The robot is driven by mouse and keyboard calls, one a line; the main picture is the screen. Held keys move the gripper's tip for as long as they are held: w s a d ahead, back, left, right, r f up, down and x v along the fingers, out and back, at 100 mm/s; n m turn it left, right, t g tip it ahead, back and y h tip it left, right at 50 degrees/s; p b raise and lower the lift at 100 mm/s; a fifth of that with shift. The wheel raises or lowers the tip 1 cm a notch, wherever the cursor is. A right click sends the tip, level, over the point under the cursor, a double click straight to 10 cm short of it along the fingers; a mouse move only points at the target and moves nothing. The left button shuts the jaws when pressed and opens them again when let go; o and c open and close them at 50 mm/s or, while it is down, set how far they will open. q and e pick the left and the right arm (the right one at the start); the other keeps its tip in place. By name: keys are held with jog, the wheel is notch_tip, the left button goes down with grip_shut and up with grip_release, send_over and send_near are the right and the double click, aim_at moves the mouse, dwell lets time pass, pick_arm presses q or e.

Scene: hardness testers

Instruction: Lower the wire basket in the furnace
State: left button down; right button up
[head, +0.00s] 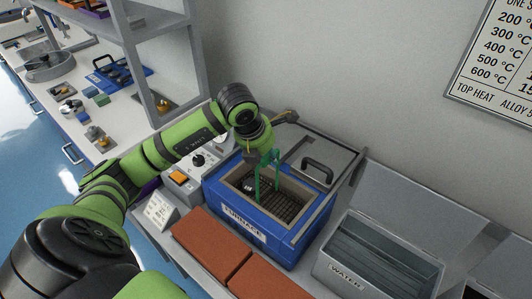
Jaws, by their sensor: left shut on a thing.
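The blue furnace (258,222), labelled FURNACE, stands on the bench with its top open. Dark wire mesh, the wire basket (285,207), shows inside the opening. A green upright handle (266,172) rises from the basket area above the furnace rim. My left gripper (261,150) is above the opening at the top of this handle and is shut on it. The fingertips are partly hidden by the wrist and handle. I cannot tell whether the basket touches the furnace floor. My right gripper is not in view.
The furnace's grey lid (327,152) with a black handle lies behind the opening. A grey water tank (375,262) stands to the right. Orange-brown bricks (212,238) lie in front. A control box with a black knob (198,160) is on the left.

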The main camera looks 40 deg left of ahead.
pick_arm(q)
jog(key=shift+f+b, duration=0.2)
jog(key=shift+b, duration=0.1)
jog(key=c, duration=0.8)
grip_release()
jog(key=shift+c, duration=0.2)
jog(key=shift+f, duration=0.1)
jog(key=shift+s+r, duration=0.15)
jog(key=shift+r, duration=0.25)
jog(key=v, duration=1.1)
jog(key=shift+r, duration=0.25)
